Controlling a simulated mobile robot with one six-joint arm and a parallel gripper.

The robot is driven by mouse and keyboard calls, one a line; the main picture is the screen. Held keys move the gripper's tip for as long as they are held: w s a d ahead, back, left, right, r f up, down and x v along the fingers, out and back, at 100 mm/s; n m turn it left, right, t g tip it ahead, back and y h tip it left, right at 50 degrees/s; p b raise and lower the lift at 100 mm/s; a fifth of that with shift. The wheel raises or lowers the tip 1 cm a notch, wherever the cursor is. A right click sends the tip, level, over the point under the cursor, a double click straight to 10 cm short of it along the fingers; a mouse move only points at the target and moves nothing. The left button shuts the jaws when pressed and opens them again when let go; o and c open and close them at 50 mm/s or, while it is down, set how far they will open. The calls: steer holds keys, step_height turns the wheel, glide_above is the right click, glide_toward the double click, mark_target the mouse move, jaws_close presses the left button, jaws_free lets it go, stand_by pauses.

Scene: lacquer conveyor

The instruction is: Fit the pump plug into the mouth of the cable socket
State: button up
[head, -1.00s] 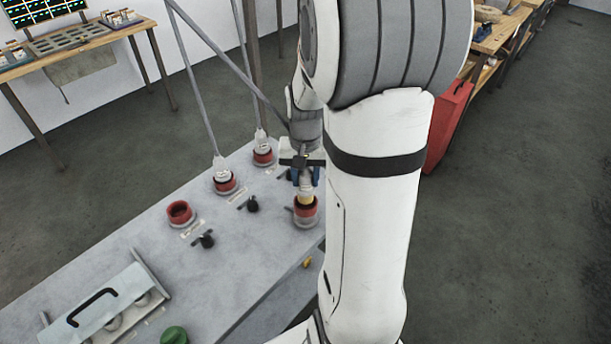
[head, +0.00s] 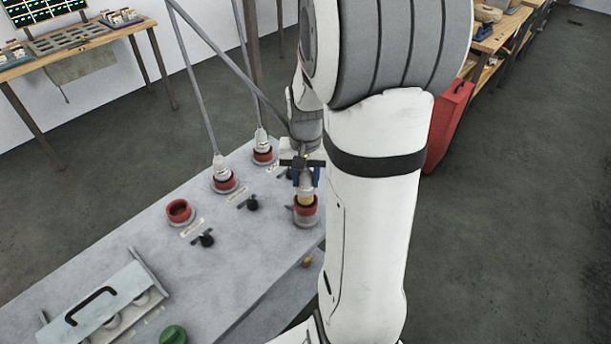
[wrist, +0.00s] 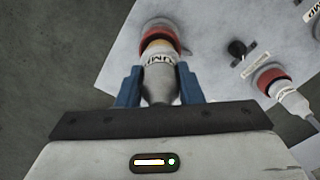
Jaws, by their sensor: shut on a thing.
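My gripper (head: 306,177) is shut on the pump plug, a pale plug with lettering ending in "UMP" and a tan front part. In the wrist view the plug (wrist: 160,77) sits between my gripper's two blue fingers (wrist: 160,88). The plug's tan end is at the mouth of a red-rimmed socket (head: 306,211) on the right edge of the grey bench top. That socket also shows in the wrist view (wrist: 158,32). How deep the plug sits in it is hidden. An open, empty red socket (head: 180,211) stands further left; I cannot read its label.
Two other red sockets (head: 223,187) (head: 263,157) hold pale plugs with grey cables running up. Several black knobs (head: 252,203) stand on the grey bench (head: 130,232). A metal box with a black handle (head: 92,306) and a green knob (head: 173,335) are at the near left.

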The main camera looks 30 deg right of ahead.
mark_target(305, 186)
steer(key=shift+f+b, duration=1.2)
steer(key=shift+f, duration=0.45)
steer(key=o, duration=1.1)
steer(key=shift+o, duration=0.2)
steer(key=shift+r, duration=0.1)
step_height(305, 186, up, 8)
steer(key=shift+f, duration=0.15)
steer(key=shift+a, duration=0.1)
steer(key=s+a+r+n+t, duration=0.2)
steer(key=s+a+n, duration=0.4)
steer(key=s+a, duration=0.5)
steer(key=shift+s+a+r+t, duration=0.2)
steer(key=shift+a+r+t, duration=0.25)
steer(key=shift+r, duration=0.1)
steer(key=shift+s+a, duration=0.25)
steer(key=shift+s, duration=0.1)
steer(key=shift+c, duration=0.2)
